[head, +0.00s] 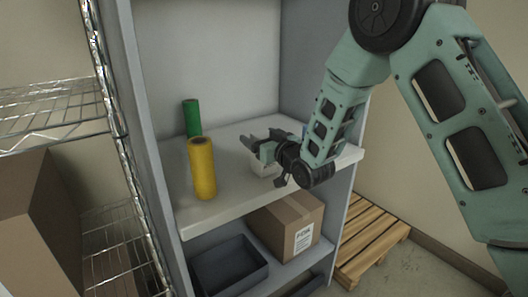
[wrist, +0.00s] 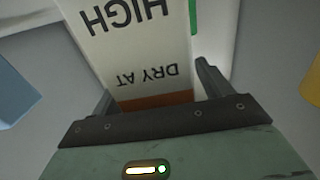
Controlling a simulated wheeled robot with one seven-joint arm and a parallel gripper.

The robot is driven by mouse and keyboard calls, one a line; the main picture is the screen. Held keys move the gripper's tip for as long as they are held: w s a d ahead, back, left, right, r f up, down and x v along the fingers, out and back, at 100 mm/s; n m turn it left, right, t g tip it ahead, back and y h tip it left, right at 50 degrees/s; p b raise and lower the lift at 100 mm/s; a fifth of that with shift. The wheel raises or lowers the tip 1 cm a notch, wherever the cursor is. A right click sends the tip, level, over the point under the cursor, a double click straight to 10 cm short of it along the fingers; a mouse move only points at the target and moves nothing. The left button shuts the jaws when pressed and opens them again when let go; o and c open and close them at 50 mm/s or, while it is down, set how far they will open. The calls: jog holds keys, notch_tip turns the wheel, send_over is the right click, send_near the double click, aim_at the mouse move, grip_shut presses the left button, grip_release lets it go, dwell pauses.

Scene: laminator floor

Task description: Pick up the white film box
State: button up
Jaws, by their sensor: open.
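The white film box (wrist: 140,45) has dark lettering and an orange-brown band at its near end. It fills the space ahead of my gripper in the wrist view, and its near end lies between the two fingers. In the head view a pale part of the box (head: 263,169) shows below my gripper (head: 262,143), on the shelf. My gripper is open, with one finger on each side of the box in the wrist view (wrist: 154,90). Whether either finger touches it is unclear. The rest of the box is hidden by my gripper in the head view.
On the same shelf (head: 222,208), a yellow roll (head: 202,170) and a green roll (head: 192,118) stand left of my gripper. A blue thing (wrist: 14,88) is at the wrist view's left. Below are a cardboard box (head: 285,224) and a dark bin (head: 230,272). Cabinet walls flank the shelf.

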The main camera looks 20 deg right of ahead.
jog(key=shift+w, duration=0.2)
jog(key=c, duration=1.3)
jog(key=shift+o, duration=0.2)
jog(key=shift+r, duration=0.15)
